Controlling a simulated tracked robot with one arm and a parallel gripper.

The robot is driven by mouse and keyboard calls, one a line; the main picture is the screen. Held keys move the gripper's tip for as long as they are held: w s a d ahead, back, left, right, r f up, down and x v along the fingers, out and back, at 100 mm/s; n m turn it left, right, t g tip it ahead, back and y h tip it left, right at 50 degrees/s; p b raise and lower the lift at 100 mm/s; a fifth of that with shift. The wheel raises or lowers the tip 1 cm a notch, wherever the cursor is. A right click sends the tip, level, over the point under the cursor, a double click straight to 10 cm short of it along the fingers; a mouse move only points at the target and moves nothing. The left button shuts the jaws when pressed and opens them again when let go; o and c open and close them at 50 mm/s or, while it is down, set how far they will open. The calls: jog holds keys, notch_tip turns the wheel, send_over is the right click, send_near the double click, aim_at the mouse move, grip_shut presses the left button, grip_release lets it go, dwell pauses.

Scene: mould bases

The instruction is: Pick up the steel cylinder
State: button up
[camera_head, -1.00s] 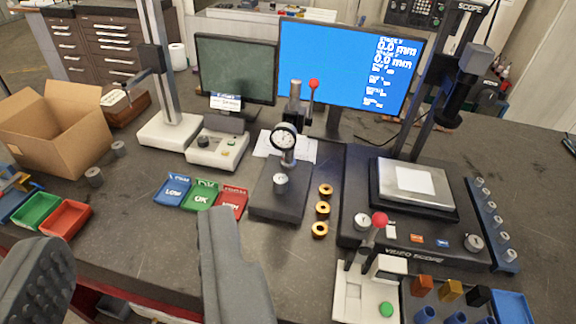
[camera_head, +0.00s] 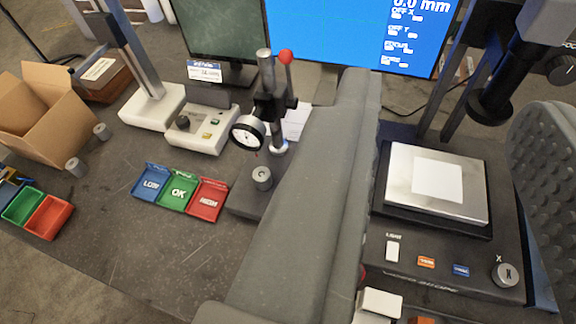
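Several small grey steel cylinders are in view. One cylinder (camera_head: 262,178) stands upright under the dial gauge (camera_head: 248,133) on the gauge stand's base. Two more stand on the bench at the left, a nearer cylinder (camera_head: 76,167) and a farther cylinder (camera_head: 101,131) beside the cardboard box. My gripper (camera_head: 445,100) is open, with nothing seen between its fingers. Its left finger crosses the middle of the view, right of the gauge stand. Its right finger is at the right edge. The left finger hides part of the bench and stand.
A blue LOW tray (camera_head: 152,182), green OK tray (camera_head: 178,191) and red HIGH tray (camera_head: 208,199) lie left of the gauge stand. The video scope (camera_head: 382,222) shows between my fingers. An open cardboard box (camera_head: 50,122) stands left.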

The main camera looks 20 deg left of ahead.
jog(key=shift+s+a, duration=0.1)
jog(key=shift+a, duration=0.35)
jog(key=o, duration=0.5)
jog(key=shift+f, duration=0.1)
jog(key=shift+o, duration=0.3)
jog(key=w+a+f+n+y, duration=0.1)
jog(key=w+a+f, duration=0.3)
jog(key=f, duration=0.4)
jog(key=shift+w+a+f+g+y, duration=0.2)
jog(key=shift+w+a+g+y, duration=0.15)
jog(key=shift+w, duration=0.55)
jog(key=w+a+f+y+b, duration=0.1)
jog(key=w+a+f, duration=0.15)
jog(key=f, duration=0.25)
jog(key=w+a+f, duration=0.2)
jog(key=a+f, duration=0.1)
jog(key=f, duration=0.3)
jog(key=n+p, duration=0.1)
jog(key=p, duration=0.3)
send_near(261, 184)
jog(key=b+x, duration=0.1)
jog(key=x, duration=0.3)
jog(key=shift+w+f, duration=0.2)
jog(key=shift+w, duration=0.05)
jog(key=shift+x, duration=2.6)
